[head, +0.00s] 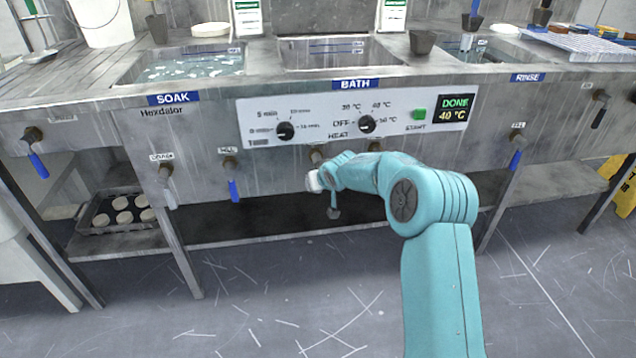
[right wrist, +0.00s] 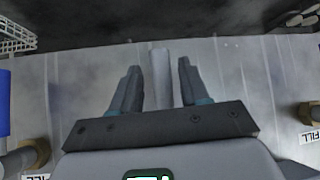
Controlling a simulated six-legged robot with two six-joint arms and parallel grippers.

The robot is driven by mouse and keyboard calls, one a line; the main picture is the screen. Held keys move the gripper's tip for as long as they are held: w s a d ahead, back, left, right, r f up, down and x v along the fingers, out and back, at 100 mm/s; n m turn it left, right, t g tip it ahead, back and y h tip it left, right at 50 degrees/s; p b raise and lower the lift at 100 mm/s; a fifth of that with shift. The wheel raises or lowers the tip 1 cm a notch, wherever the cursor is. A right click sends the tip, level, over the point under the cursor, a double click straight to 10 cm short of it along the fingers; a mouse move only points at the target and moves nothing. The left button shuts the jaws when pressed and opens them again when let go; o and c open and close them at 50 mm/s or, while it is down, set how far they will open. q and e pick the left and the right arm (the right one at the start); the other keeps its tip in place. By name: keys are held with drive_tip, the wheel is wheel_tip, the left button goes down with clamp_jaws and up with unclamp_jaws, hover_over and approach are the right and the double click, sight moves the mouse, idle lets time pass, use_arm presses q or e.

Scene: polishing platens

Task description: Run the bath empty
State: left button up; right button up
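The bath basin (head: 300,58) is in the middle of the bench. Whether liquid stands in it I cannot tell. Its panel display (head: 453,108) reads DONE and 40 °C. My right arm reaches below the panel, partly hiding the bath's valves; a brass valve fitting (head: 317,155) shows above its end. In the right wrist view my right gripper (right wrist: 158,85) is open, its two dark fingers on either side of a pale grey bar (right wrist: 160,75), with a gap on each side. The bar looks like a valve lever. My left gripper is not in view.
The soak basin (head: 190,68) holds liquid at left, and the rinse basin (head: 470,50) is at right. Blue-handled valves (head: 234,190) hang along the bench front. A tray of pale discs (head: 110,225) sits on the lower shelf. A yellow floor sign (head: 625,190) stands at right.

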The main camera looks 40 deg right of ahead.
drive_tip(key=p+v, duration=0.1)
drive_tip(key=v, duration=1.5)
drive_tip(key=shift+p, duration=0.3)
drive_tip(key=shift+a+r, duration=0.1)
drive_tip(key=shift+a, duration=0.1)
